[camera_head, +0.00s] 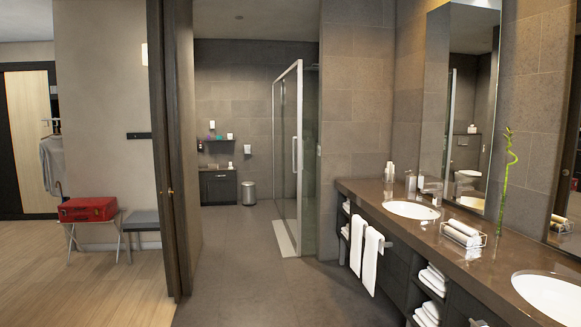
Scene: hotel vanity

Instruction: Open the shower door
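The glass shower door (286,150) stands in the middle of the head view, at the far end of the bathroom. It has a pale metal frame and looks closed, though at this distance and angle I cannot be sure. A light vertical handle (294,154) shows on the frame. A pale sill (285,238) runs along the floor under the glass. Neither of my grippers clearly shows in this view. A small dark shape at the bottom right edge is too cut off to identify.
A dark vanity counter (441,238) with white basins, a bamboo stalk (507,175) and hanging towels (372,258) fills the right side. A dark door frame (172,150) stands at left. The tiled floor (250,285) between is clear. A metal bin (249,192) stands at the back.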

